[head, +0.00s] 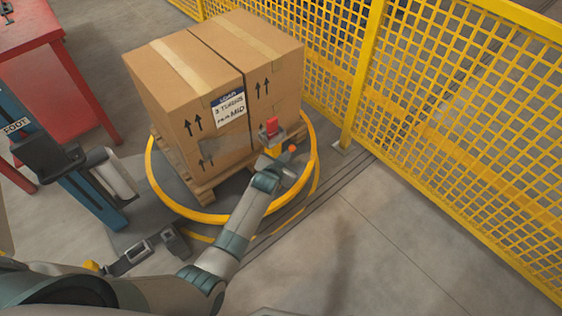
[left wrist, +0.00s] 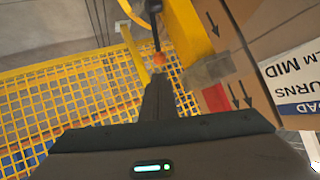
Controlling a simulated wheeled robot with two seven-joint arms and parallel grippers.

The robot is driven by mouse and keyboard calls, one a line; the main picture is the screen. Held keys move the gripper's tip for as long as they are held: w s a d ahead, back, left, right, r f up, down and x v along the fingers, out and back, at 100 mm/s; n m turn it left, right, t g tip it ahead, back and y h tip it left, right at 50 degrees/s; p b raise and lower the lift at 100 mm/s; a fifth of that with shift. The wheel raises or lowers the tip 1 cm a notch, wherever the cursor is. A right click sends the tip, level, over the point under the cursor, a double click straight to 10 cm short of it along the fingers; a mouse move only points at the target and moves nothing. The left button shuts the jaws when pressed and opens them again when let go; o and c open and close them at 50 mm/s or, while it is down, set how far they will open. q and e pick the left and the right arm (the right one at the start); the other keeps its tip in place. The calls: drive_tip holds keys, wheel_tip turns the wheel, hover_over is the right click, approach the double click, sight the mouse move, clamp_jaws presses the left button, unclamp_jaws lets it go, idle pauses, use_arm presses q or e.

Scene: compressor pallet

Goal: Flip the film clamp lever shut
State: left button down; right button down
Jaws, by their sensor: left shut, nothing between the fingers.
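The film clamp stands by the near right corner of the carton, with a red block (head: 271,125) on top and a yellow part below it. An orange knob (head: 292,148) sits beside it and also shows in the left wrist view (left wrist: 158,58), by a dark rod, which may be the lever (left wrist: 156,35). My left gripper (head: 286,163) is shut and empty, close to the knob. In the left wrist view its fingers (left wrist: 157,85) point up toward the knob; I cannot tell whether they touch. My right gripper is not in view.
A large taped carton (head: 215,90) stands on a wooden pallet (head: 205,192) inside a yellow ring (head: 215,217). A yellow mesh fence (head: 450,110) runs along the right. A blue column (head: 90,195) and red table (head: 45,80) stand left. The floor at lower right is clear.

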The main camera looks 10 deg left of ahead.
use_arm(q)
drive_tip(key=v, duration=0.6)
drive_tip(key=shift+s+r+p, duration=0.2)
drive_tip(key=shift+r+p, duration=0.15)
drive_tip(key=shift+r, duration=0.1)
drive_tip(key=shift+f, duration=0.1)
drive_tip(key=s+a+f+g, duration=0.2)
drive_tip(key=s+f, duration=0.7)
drive_tip(key=s, duration=0.3)
drive_tip(key=s+a+f+n+g, duration=0.1)
drive_tip(key=s+a+f+g, duration=0.1)
drive_tip(key=s+f, duration=0.8)
drive_tip(key=s+a+f+n+g, duration=0.1)
drive_tip(key=s+a+f+g, duration=0.1)
drive_tip(key=s+f, duration=0.7)
drive_tip(key=s, duration=0.7)
drive_tip(key=shift+s+f, duration=0.2)
drive_tip(key=shift+a+n, duration=0.15)
drive_tip(key=shift+n, duration=0.15)
